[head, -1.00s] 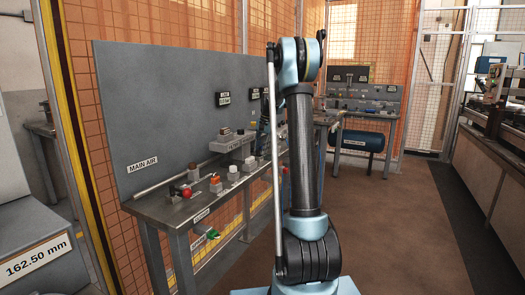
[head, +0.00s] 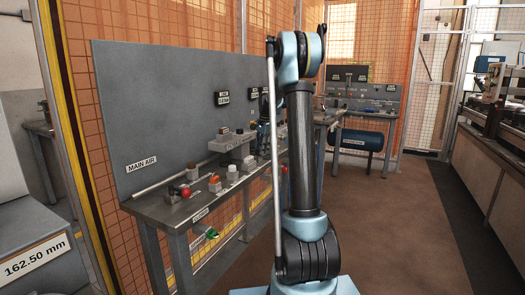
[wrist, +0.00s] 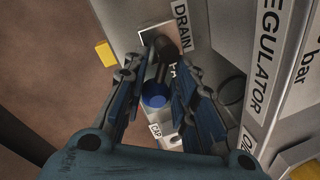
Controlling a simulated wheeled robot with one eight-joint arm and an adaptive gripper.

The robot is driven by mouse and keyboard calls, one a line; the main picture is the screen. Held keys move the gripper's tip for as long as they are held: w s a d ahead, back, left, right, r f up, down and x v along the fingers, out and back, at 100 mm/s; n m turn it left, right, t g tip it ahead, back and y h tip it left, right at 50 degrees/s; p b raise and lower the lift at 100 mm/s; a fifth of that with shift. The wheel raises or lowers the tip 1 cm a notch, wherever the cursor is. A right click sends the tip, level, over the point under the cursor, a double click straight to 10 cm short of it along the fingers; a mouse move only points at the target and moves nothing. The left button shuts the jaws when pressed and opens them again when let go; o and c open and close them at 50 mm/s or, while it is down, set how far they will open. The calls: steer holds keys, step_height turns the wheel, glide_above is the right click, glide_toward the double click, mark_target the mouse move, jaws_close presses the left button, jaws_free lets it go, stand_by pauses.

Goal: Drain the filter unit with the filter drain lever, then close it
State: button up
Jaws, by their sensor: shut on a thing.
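In the wrist view my gripper (wrist: 155,72) is closed in around a small dark lever (wrist: 160,52) at a plate beside the DRAIN label (wrist: 181,25). I take it to be the filter drain lever; the fingers and shadow hide part of it, and its exact angle is hard to tell. A blue round part (wrist: 155,94) shows between the fingers, with a CAP label (wrist: 156,130) below it. The grey unit marked REGULATOR (wrist: 265,65) stands just right of the fingers. In the head view the arm hides the gripper and the lever.
The bench (head: 165,207) with a MAIN AIR label (head: 142,164) carries a red knob (head: 185,191) and several small fittings. A green-handled part (head: 211,233) hangs below its front edge. Brown floor (head: 390,235) is open to the right. A yellow block (wrist: 106,53) shows at the wrist view's left.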

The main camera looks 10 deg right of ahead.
steer(key=m, duration=0.2)
steer(key=s+m, duration=0.1)
steer(key=m, duration=0.1)
steer(key=m+h, duration=0.1)
steer(key=m, duration=0.1)
steer(key=shift+s+a, duration=0.15)
steer(key=shift+s, duration=0.15)
steer(key=m, duration=0.4)
steer(key=s+m+h, duration=0.1)
steer(key=m, duration=0.1)
steer(key=shift+a, duration=0.25)
steer(key=shift+s, duration=0.1)
steer(key=o, duration=1.1)
steer(key=shift+c, duration=0.2)
steer(key=shift+r, duration=0.15)
steer(key=v, duration=1.1)
steer(key=shift+r, duration=0.3)
steer(key=shift+a, duration=0.15)
